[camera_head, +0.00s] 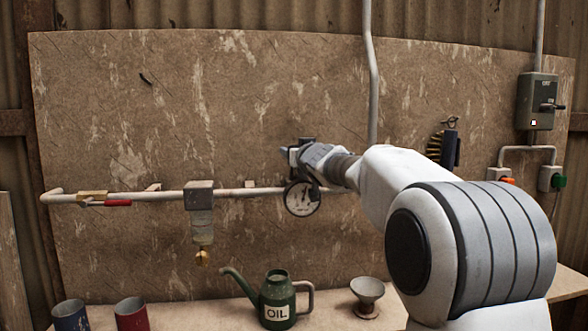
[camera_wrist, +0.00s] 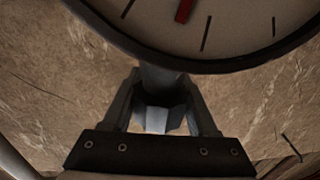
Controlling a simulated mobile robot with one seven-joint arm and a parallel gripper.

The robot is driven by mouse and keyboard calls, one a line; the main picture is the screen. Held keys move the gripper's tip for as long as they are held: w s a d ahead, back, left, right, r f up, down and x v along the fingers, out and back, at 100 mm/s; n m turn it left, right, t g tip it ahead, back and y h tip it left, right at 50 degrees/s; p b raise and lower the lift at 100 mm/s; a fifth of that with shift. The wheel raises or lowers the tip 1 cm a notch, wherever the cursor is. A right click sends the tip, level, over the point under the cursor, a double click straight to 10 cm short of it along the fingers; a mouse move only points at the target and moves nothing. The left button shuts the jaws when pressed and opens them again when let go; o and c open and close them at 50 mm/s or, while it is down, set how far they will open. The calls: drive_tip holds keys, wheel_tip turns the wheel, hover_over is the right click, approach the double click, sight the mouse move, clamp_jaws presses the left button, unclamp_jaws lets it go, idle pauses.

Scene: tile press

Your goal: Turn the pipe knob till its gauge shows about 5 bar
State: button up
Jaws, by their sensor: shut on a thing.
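The round white-faced gauge (camera_head: 302,198) sits on the pipe just below my gripper (camera_head: 298,156). Its figures and needle are too small to read in the head view. In the wrist view only the lower part of the gauge (camera_wrist: 232,28) shows, with tick marks and a piece of red needle at the top edge. There my gripper (camera_wrist: 163,98) has a finger on each side of the grey knob (camera_wrist: 164,82) and is shut on it. In the head view the gripper and wrist largely hide the knob.
The pale pipe (camera_head: 140,197) runs along the board, with a red-handled valve (camera_head: 105,202) and a filter unit (camera_head: 200,197). A green oil can (camera_head: 277,299), a funnel (camera_head: 367,295) and two cups (camera_head: 131,315) stand on the bench below. A switch box (camera_head: 537,101) hangs at right.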

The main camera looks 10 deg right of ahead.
drive_tip(key=f+m+h+b, duration=0.1)
drive_tip(key=b, duration=0.3)
drive_tip(key=shift+h, duration=0.4)
drive_tip(key=h+b, duration=0.1)
drive_tip(key=b, duration=0.1)
drive_tip(key=shift+d+r+m+b, duration=0.1)
drive_tip(key=shift+m+b, duration=0.3)
drive_tip(key=shift+h+b, duration=0.3)
drive_tip(key=shift+b, duration=0.25)
drive_tip(key=shift+d+r+m+h+b, duration=0.15)
drive_tip(key=shift+m+h+b, duration=0.2)
drive_tip(key=shift+b, duration=0.3)
drive_tip(key=shift+d+r+m+h+b, duration=0.15)
drive_tip(key=shift+r+m+h+b, duration=0.1)
drive_tip(key=shift+b, duration=0.2)
drive_tip(key=o, duration=1.1)
drive_tip(key=s+a+b, duration=0.2)
drive_tip(key=s+b, duration=0.3)
drive_tip(key=s, duration=1.2)
drive_tip(key=shift+s+a+b, duration=0.15)
drive_tip(key=shift+a+b, duration=0.15)
drive_tip(key=shift+a, duration=0.05)
